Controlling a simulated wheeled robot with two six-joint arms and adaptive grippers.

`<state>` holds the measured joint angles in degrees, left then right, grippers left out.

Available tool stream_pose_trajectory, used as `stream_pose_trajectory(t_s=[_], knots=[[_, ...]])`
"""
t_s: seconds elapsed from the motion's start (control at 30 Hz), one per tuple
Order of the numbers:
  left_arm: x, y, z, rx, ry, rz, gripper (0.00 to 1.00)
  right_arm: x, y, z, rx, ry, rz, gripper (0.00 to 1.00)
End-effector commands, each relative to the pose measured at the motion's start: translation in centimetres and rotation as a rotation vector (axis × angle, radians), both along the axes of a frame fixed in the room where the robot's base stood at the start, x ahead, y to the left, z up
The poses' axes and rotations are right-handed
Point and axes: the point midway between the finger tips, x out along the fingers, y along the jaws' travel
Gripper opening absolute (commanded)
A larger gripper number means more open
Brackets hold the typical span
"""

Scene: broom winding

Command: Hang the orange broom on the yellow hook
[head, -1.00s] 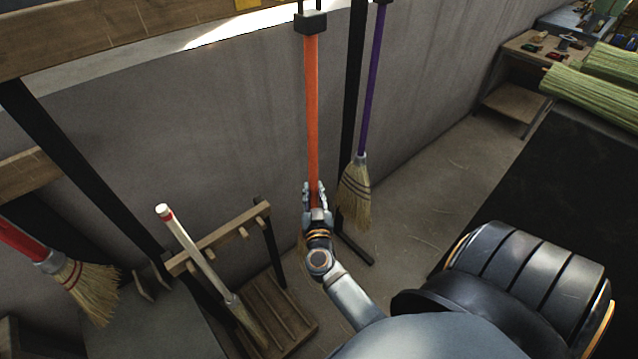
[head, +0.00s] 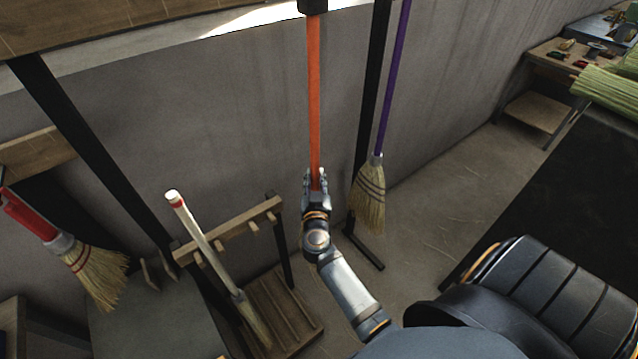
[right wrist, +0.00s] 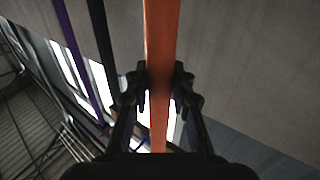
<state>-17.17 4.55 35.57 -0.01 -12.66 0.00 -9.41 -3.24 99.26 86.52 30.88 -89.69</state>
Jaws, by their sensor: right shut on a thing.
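The orange broom's long straight handle (head: 313,100) stands nearly upright in the head view, in front of the grey wall. A black block (head: 313,5) is at its upper end, at the picture's top edge. My right gripper (head: 315,180) is shut on the lower part of the handle. In the right wrist view, the fingers (right wrist: 163,75) lie on both sides of the orange handle (right wrist: 162,30). The broom's bristles are hidden behind my gripper and arm. I see no yellow hook in the current frames. My left gripper is out of view.
A purple broom (head: 392,75) hangs close to the right, beside a black post (head: 368,110). A wooden rack (head: 230,232) with a white-handled broom (head: 205,240) stands at lower left. A red broom (head: 95,270) is at far left. A dark table (head: 565,190) is at right.

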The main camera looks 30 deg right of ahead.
Motion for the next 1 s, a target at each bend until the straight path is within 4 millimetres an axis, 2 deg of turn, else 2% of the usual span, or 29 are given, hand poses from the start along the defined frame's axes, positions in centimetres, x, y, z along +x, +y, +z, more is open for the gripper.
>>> stream_pose_trajectory(t_s=[0.67,1.0], knots=[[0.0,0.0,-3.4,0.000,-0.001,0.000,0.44,4.4,0.3,-0.2,0.000,-0.007,0.000,0.00],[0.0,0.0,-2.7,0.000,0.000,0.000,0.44,5.5,0.4,-0.9,-0.001,-0.003,0.000,0.00]])
